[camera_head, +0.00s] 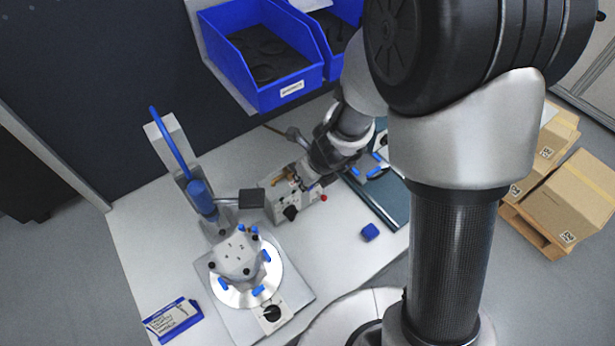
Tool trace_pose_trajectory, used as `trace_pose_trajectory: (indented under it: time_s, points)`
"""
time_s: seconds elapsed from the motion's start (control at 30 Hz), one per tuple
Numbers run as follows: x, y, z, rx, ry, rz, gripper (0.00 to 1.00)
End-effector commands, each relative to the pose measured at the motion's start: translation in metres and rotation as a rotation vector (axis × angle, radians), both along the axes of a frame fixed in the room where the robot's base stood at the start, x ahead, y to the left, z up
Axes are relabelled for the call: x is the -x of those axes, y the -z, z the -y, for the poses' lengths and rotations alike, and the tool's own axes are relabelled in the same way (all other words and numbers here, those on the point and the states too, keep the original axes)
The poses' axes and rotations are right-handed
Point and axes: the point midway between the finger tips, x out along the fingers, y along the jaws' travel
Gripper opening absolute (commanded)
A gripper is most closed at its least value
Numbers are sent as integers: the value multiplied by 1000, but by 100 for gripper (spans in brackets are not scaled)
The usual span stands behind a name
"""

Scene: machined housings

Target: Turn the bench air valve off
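A small grey unit (302,204) stands on the bench near the middle of the picture. It carries a black knob, a red knob and a brass-coloured fitting. It looks like the bench air valve, but I cannot tell for sure which part is the valve handle. My gripper (305,180) points down and left at the top of this unit, close over or against it. The fingers are small and dark and partly merge with the unit, so I cannot tell whether they touch it or how far apart they are.
A round fixture (238,290) with blue clamps and a blue-handled lever (201,195) stand at left. A blue-framed card (172,320) lies front left. Blue bins (290,94) hang behind. Cartons (575,195) stand far right.

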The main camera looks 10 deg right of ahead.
Motion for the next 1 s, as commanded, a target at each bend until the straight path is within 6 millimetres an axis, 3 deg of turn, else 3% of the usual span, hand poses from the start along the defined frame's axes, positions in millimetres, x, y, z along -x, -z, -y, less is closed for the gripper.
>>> trace_pose_trajectory:
  time_s: [0.3,0.33,0.6,1.0]
  points:
    - [-1,-1,-1,-5,6,0,0]
    - [-1,-1,-1,-5,7,-1,18]
    - [0,0,-1,-3,4,-1,36]
    - [0,-2,0,-3,3,1,36]
